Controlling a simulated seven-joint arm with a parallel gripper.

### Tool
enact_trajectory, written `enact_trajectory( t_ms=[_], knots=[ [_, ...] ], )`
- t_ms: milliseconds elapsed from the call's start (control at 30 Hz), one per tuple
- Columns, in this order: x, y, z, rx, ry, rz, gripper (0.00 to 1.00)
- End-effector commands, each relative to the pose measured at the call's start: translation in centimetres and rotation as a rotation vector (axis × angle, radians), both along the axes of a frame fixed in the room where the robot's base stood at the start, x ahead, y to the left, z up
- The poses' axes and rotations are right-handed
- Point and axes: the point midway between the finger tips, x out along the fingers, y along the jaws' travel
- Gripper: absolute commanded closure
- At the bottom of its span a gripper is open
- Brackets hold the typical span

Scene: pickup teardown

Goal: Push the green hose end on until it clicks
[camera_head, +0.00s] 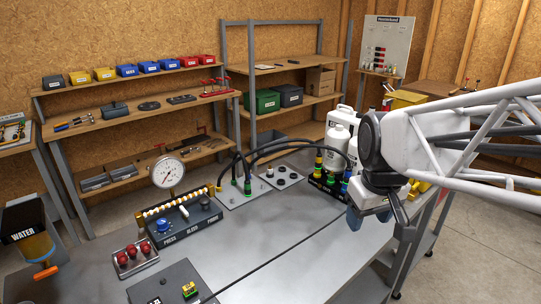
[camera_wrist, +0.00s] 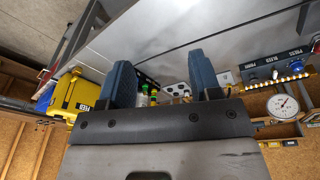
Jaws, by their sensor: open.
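In the head view a green hose end (camera_head: 248,187) stands at the near edge of a light metal plate, with a black hose arching from it. Whether it is fully seated cannot be told. More coloured collars, yellow, green and blue, stand at a black labelled block (camera_head: 316,180) to the right, partly hidden by my arm. My gripper (camera_head: 357,215) is above the bench's right part, to the right of the block. In the wrist view its two blue fingers (camera_wrist: 160,62) are wide apart with nothing held. Small green and yellow-collared fittings (camera_wrist: 146,90) show beyond, between them.
A pressure gauge (camera_head: 168,172) and a control box (camera_head: 185,222) stand left of the plate. A box with red knobs (camera_head: 134,255) is nearer. White jugs (camera_head: 338,140) stand behind the block. A yellow container (camera_wrist: 76,98) shows in the wrist view.

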Motion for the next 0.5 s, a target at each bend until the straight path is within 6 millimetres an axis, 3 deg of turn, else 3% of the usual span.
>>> enact_trajectory(
  t_ms=[500],
  knots=[
    [13.2,6.1,0.1,-0.051,0.048,0.384,0.42]
  ],
)
